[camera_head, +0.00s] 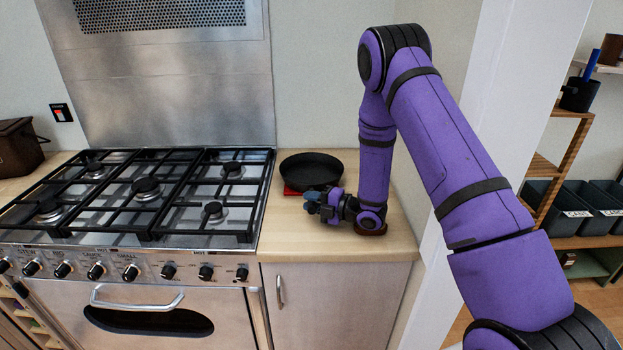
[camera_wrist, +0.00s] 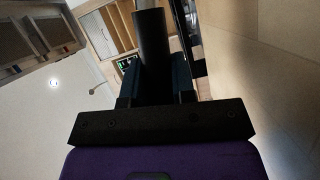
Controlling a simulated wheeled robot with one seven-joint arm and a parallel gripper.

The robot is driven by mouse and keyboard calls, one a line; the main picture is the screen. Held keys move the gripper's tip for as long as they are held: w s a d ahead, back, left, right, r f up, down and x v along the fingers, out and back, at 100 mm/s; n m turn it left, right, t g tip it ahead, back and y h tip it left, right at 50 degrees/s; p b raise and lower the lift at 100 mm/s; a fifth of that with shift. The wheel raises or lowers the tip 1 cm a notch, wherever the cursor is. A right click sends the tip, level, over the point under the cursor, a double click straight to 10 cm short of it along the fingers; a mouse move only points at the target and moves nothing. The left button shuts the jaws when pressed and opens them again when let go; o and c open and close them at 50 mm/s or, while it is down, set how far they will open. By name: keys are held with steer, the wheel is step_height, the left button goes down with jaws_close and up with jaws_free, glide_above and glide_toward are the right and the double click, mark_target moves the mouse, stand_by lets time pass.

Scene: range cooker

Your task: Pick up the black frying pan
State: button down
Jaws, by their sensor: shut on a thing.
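The black frying pan (camera_head: 311,169) is on the wooden counter to the right of the cooker, in the head view. A bit of something red (camera_head: 291,191) shows under its near left side. My gripper (camera_head: 318,205) is low at the near side of the pan, with its fingers pointing left. In the wrist view my gripper (camera_wrist: 154,85) is shut on a dark cylindrical bar (camera_wrist: 153,45) between the two fingers, which looks like the pan's handle. In the head view the handle is mostly hidden by the fingers.
The range cooker (camera_head: 140,205) with black grates stands directly left of the counter (camera_head: 330,244). A white wall edge (camera_head: 455,200) and shelves with dark bins (camera_head: 575,207) are to the right.

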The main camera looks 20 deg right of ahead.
steer(key=shift+r, duration=0.2)
step_height(320, 180, up, 10)
steer(key=shift+f, duration=0.15)
stand_by(0.5)
steer(key=shift+w+a, duration=0.1)
stand_by(0.9)
